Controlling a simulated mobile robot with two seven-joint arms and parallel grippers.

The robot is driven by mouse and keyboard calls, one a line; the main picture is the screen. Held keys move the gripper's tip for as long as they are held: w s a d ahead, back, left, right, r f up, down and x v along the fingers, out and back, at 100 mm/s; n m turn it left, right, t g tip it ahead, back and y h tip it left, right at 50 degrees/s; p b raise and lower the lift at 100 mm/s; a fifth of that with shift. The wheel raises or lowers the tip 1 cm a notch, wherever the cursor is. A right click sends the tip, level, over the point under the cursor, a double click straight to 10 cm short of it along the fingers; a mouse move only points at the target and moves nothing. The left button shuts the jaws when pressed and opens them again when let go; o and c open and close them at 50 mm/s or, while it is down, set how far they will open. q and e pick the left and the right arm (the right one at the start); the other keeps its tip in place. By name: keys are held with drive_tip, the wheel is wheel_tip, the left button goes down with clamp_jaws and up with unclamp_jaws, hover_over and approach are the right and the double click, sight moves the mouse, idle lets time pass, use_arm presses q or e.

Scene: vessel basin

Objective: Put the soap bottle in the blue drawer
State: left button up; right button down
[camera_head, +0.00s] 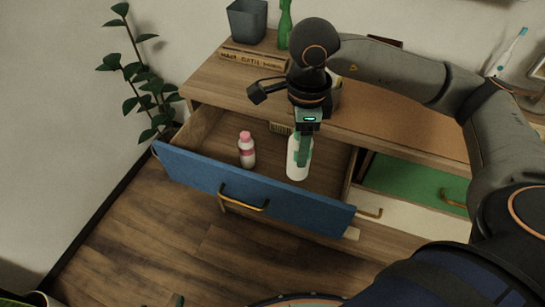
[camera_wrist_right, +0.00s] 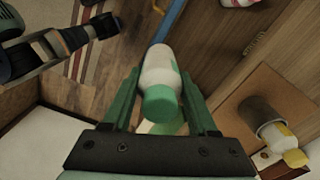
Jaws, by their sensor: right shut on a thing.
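The soap bottle (camera_head: 298,160) is white with a green top and stands about upright, over or in the open blue drawer (camera_head: 215,176). I cannot tell whether its base touches the drawer floor. My right gripper (camera_head: 303,148) points down and is shut on the bottle's upper part. In the right wrist view the bottle (camera_wrist_right: 160,75) sits between the two green fingers (camera_wrist_right: 158,92).
A pink-capped bottle (camera_head: 247,152) stands in the drawer, left of the soap bottle. A green drawer panel (camera_head: 400,182) is to the right. A dark blue pot (camera_head: 247,21), a wooden block (camera_head: 253,57) and a green bottle (camera_head: 285,26) stand on the cabinet. A plant (camera_head: 140,75) is at left.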

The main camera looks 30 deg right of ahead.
drive_tip(key=m, duration=0.1)
drive_tip(key=f+m, duration=0.1)
drive_tip(key=m, duration=0.1)
drive_tip(key=shift+s+d, duration=0.1)
drive_tip(key=shift+d, duration=0.25)
drive_tip(key=m, duration=0.2)
drive_tip(key=d+f+m+b, duration=0.1)
drive_tip(key=m, duration=0.1)
drive_tip(key=shift+s+m, duration=0.15)
drive_tip(key=shift+m, duration=0.25)
drive_tip(key=s+d+f+m+b, duration=0.1)
drive_tip(key=d+f+m+b, duration=0.15)
drive_tip(key=m, duration=1.05)
drive_tip(key=s+d+f+m+b, duration=0.1)
drive_tip(key=d+f+m, duration=0.3)
drive_tip(key=m, duration=1)
drive_tip(key=shift+w+a+f+b, duration=0.15)
drive_tip(key=shift+w+a+f, duration=0.25)
drive_tip(key=shift+w+f, duration=1.8)
drive_tip(key=shift+w+a+f+b, duration=0.1)
drive_tip(key=shift+w+a+f, duration=0.3)
drive_tip(key=shift+w+f, duration=1.85)
drive_tip(key=shift+w+a+f+b, duration=0.15)
drive_tip(key=shift+w+a+f, duration=0.25)
drive_tip(key=shift+w+f, duration=1.8)
